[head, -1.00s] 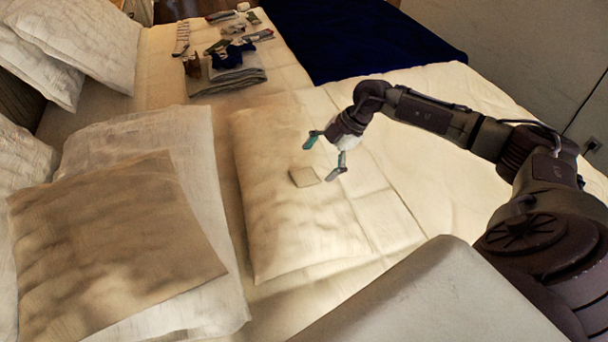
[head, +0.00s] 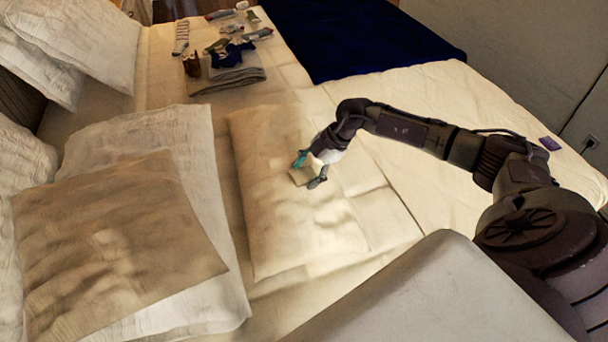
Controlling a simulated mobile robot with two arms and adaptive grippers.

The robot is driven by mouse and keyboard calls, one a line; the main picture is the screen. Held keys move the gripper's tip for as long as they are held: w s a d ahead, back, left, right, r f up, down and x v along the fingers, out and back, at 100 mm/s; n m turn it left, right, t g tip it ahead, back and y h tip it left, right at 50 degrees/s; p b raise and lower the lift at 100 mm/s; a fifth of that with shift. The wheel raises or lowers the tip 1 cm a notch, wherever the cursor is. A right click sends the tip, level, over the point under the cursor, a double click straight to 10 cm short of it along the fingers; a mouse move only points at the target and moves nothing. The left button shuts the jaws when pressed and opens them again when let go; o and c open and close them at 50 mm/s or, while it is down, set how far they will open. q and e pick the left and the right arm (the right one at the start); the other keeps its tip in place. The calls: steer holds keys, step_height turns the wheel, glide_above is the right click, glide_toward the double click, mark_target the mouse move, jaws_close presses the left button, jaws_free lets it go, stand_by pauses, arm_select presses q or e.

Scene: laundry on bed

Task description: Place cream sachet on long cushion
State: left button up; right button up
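The long cushion (head: 275,225) is a pale cream pillow lying flat on the bed in the middle of the head view. The small square cream sachet (head: 300,176) lies on the cushion's upper right part. My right gripper (head: 307,172) is right at the sachet, with one fingertip at its upper left side and the other at its lower right. The fingers are spread apart, and part of the sachet is hidden by them. I cannot tell whether the fingertips touch it. My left gripper is not in view.
A tan cushion (head: 115,245) lies on white pillows at the left. Folded grey cloth (head: 228,80) with socks and small items lies at the back. A dark blue blanket (head: 365,40) covers the far right.

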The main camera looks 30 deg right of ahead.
steer(key=shift+c, duration=0.6)
